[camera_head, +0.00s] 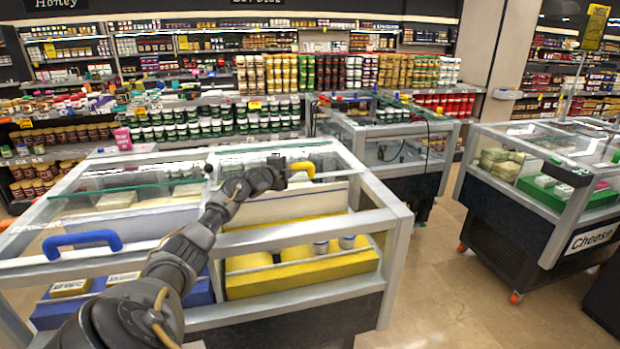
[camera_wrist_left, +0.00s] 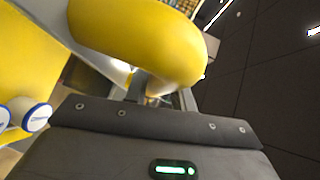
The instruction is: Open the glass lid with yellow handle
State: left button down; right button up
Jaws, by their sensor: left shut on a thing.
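The yellow handle (camera_head: 303,168) stands at the right part of the display case, on the edge of a glass lid (camera_head: 275,147). My left arm reaches across the case from the lower left, and my left gripper (camera_head: 282,172) is at the handle. In the left wrist view the yellow handle (camera_wrist_left: 140,35) fills the top, right in front of the gripper (camera_wrist_left: 150,88), which is shut on it. The fingertips are mostly hidden behind the handle. The lid's glass is clear, and how far it stands open is hard to tell. My right gripper does not show.
A blue handle (camera_head: 82,242) is on the left lid of the same case. The case holds a yellow bin (camera_head: 300,272) with white-lidded jars (camera_head: 346,242). Another case (camera_head: 390,130) stands behind, and a cheese case (camera_head: 545,190) stands right. The floor (camera_head: 445,270) between is clear.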

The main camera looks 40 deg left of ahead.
pick_arm(q)
jog(key=shift+a, duration=0.15)
jog(key=shift+w, duration=0.1)
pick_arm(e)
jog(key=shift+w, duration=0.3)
pick_arm(q)
jog(key=c, duration=1.2)
grip_release()
jog(key=shift+o, duration=0.2)
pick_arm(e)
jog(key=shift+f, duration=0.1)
pick_arm(q)
jog(key=shift+s, duration=0.45)
jog(key=b+v, duration=0.2)
jog(key=v, duration=0.8)
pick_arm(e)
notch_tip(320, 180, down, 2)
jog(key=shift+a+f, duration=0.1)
pick_arm(q)
jog(key=shift+r, duration=0.2)
